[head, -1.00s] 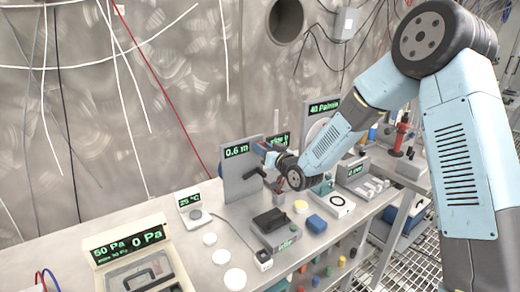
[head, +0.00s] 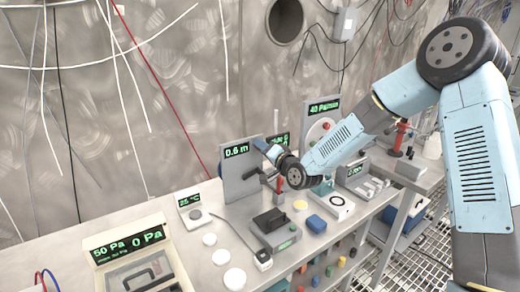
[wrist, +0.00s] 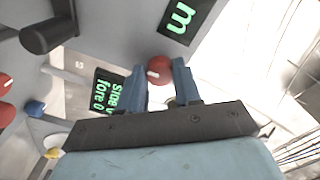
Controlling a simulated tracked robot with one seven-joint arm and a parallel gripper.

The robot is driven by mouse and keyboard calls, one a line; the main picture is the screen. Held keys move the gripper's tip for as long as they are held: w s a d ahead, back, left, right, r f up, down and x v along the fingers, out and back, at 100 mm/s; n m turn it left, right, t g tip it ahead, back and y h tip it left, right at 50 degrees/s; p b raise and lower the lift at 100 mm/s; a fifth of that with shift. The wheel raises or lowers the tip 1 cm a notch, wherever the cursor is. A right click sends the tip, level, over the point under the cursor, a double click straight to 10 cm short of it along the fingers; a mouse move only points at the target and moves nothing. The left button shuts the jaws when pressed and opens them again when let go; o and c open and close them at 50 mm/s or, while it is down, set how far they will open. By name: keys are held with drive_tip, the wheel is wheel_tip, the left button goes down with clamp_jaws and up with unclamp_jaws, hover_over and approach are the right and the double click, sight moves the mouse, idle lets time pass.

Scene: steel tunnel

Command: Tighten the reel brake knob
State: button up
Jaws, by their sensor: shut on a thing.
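The red brake knob (wrist: 158,70), round with a white mark, sits between my fingers in the wrist view. My gripper (wrist: 160,82) is shut on it, one blue-grey finger on each side. The knob is by a grey upright panel with a green "0.6 m" display (head: 236,151); part of that display also shows in the wrist view (wrist: 180,18). In the head view, my wrist is in front of the panel's right side and hides the knob and most of the fingers. A black crank handle (wrist: 48,34) sticks out at the upper left of the wrist view.
A second green display (wrist: 108,92) stands close to the fingers. A dial panel with a "40 Pa/min" display (head: 323,107) stands behind my forearm.

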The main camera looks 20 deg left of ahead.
drive_tip(key=shift+w+d+f+m, duration=0.15)
drive_tip(key=shift+w+d+m, duration=0.05)
drive_tip(key=shift+d+m, duration=0.1)
drive_tip(key=o, duration=0.8)
drive_tip(key=shift+o, duration=1.2)
drive_tip(key=shift+a, duration=0.15)
drive_tip(key=shift+s, duration=0.1)
drive_tip(key=v, duration=1.3)
drive_tip(key=shift+s+d, duration=0.2)
drive_tip(key=shift+s, duration=0.05)
drive_tip(key=shift+d, duration=0.1)
